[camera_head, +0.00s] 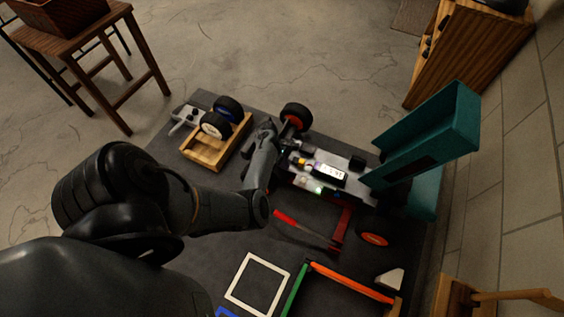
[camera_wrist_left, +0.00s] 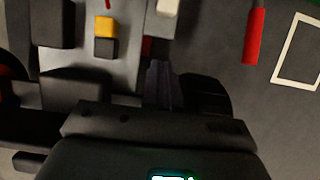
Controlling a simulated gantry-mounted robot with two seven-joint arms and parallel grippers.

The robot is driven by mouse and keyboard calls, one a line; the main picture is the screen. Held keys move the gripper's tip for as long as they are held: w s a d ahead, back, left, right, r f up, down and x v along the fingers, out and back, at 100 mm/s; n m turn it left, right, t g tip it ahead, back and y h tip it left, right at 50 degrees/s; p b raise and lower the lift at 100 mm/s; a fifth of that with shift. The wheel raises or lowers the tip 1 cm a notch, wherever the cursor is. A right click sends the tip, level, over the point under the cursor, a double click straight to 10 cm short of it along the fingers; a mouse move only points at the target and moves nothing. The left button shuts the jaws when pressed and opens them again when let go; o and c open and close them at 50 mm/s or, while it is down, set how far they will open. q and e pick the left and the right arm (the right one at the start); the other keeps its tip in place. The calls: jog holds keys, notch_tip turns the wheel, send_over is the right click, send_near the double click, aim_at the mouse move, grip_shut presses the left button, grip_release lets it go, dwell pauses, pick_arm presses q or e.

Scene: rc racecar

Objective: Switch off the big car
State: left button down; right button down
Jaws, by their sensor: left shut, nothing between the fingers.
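The big car (camera_head: 345,162) lies on a dark table, its body uncovered, with orange-hubbed wheels, a lit white display (camera_head: 328,174) and a green light (camera_head: 318,190). A teal wing-like part (camera_head: 430,135) rises at its right end. My left gripper (camera_head: 269,128) is over the car's left end, partly hidden by its own wrist. In the left wrist view its fingers (camera_wrist_left: 160,68) are together and empty, beside the light chassis plate (camera_wrist_left: 90,68). An orange block and a black block (camera_wrist_left: 105,38) sit on that plate, left of the fingertips. Whether the fingers touch the car is unclear.
A wooden tray (camera_head: 205,160) with loose wheels and a grey controller (camera_head: 184,117) are at the back left. A red-handled tool (camera_head: 305,231) lies in front of the car. A white square frame (camera_head: 258,285) and coloured bars lie at the front.

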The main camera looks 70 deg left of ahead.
pick_arm(q)
jog(key=b, duration=0.3)
send_over(296, 180)
jog(key=s+a, duration=0.2)
jog(key=a, duration=0.1)
notch_tip(296, 180, down, 5)
jog(key=shift+w+d+r+b, duration=0.2)
jog(key=shift+w+d, duration=0.15)
jog(key=shift+d, duration=0.25)
jog(key=shift+w+d+r+b, duration=0.15)
jog(key=shift+w+d, duration=0.2)
jog(key=shift+d, duration=0.25)
jog(key=shift+w+d+r, duration=0.1)
jog(key=shift+w+d, duration=0.15)
jog(key=shift+d, duration=0.05)
